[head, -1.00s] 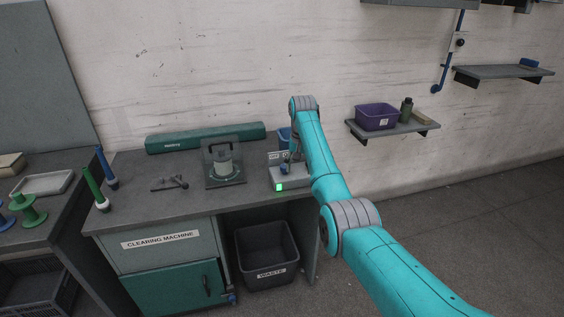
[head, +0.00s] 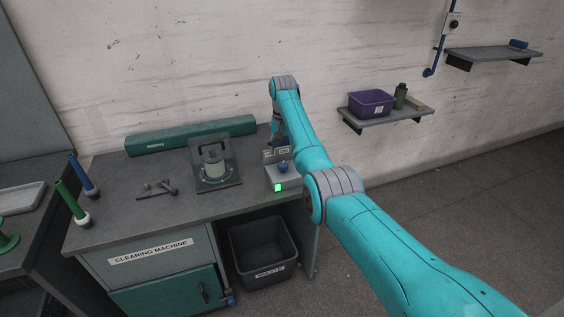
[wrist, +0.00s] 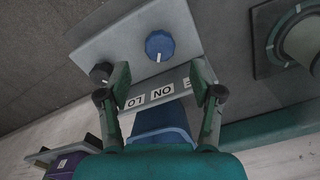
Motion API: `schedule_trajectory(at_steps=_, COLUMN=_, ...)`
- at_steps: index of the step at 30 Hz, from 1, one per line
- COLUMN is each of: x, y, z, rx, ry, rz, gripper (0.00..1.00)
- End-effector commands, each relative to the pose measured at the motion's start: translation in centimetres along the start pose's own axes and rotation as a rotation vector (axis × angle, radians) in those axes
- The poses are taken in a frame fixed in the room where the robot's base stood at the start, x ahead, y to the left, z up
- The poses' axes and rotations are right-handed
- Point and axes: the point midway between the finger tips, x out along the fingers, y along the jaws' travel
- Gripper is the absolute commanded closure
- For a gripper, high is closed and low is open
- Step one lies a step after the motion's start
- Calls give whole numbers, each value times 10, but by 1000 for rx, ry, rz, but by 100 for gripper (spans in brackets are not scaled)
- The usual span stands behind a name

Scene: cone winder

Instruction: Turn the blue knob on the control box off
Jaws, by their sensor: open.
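The grey control box (head: 287,184) stands at the right end of the clearing machine's top. Its blue knob (head: 283,167) also shows in the wrist view (wrist: 160,45), with a white mark pointing toward the label plate (wrist: 160,94), roughly at "ON". A black knob (wrist: 101,73) sits beside it. The small light (head: 278,187) on the box front glows green. My gripper (wrist: 160,77) is open and empty, its fingers apart on either side of the label plate in the wrist view. It is apart from the blue knob. In the head view it is behind the box, partly hidden by my arm.
A clear-shielded unit (head: 216,170) stands left of the box, with a long green case (head: 190,136) behind. The waste bin (head: 262,250) is below; a shelf (head: 395,117) with a purple bin (head: 370,103) is right.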

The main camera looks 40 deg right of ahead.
Motion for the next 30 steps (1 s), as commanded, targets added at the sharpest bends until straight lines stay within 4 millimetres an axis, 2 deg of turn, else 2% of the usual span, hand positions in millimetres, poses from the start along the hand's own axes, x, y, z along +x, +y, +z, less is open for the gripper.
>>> schedule_trajectory(at_steps=6, x=36, y=0, z=1, rx=0, ry=-2, rz=1, gripper=35)
schedule_trajectory(at_steps=10, x=49, y=0, z=0, rx=0, ry=-1, rz=0, gripper=35)
schedule_trajectory(at_steps=15, x=56, y=0, z=0, rx=0, ry=0, rz=0, gripper=35)
schedule_trajectory(at_steps=23, x=57, y=0, z=0, rx=0, ry=1, rz=0, gripper=35)
schedule_trajectory(at_steps=30, x=57, y=0, z=0, rx=0, ry=0, rz=0, gripper=95)
